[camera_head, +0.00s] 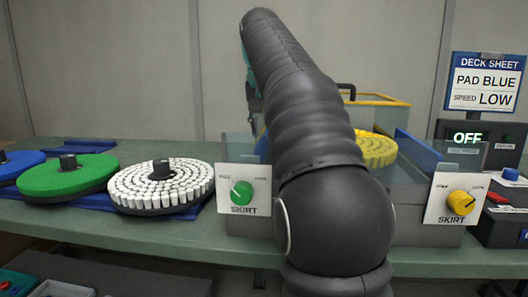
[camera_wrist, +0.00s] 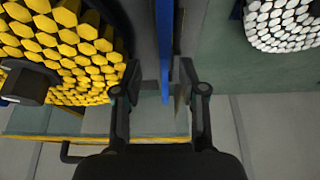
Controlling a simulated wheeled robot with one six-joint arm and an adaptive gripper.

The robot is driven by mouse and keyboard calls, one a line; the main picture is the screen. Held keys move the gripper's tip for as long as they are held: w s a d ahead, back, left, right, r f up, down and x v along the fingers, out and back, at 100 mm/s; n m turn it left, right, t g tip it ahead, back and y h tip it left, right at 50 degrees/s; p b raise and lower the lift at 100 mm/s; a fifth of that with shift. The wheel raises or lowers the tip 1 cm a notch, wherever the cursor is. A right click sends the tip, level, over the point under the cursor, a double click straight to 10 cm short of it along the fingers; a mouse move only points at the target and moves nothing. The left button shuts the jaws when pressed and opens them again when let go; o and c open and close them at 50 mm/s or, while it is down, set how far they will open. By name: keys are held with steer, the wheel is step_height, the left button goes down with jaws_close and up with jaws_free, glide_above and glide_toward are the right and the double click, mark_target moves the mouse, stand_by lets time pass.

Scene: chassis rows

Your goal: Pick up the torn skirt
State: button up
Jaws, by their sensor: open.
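A thin upright blue strip (camera_wrist: 163,45), which looks like a skirt, runs between the open fingers of my gripper (camera_wrist: 160,84) in the wrist view. The fingers stand on either side of it; I cannot tell whether they touch it. In the head view a blue edge (camera_head: 262,144) shows just left of my arm, and a blue panel (camera_head: 410,147) stands at the right side of the machine. I see no clear tear on either. My arm hides my gripper in the head view.
The yellow pad (camera_wrist: 62,48) is close left of my gripper, the white pad (camera_wrist: 284,22) farther right. A green pad (camera_head: 68,176) lies on the bench (camera_head: 110,236). Knob plates marked SKIRT (camera_head: 242,190) stand at the front. A sign (camera_head: 485,82) reads PAD BLUE, SPEED LOW; a display (camera_head: 467,137) reads OFF.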

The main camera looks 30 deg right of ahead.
steer(key=shift+a+x, duration=0.15)
steer(key=shift+x, duration=1.2)
steer(key=shift+a+x, duration=0.1)
steer(key=shift+x, duration=1.3)
steer(key=shift+w, duration=0.15)
jaws_close()
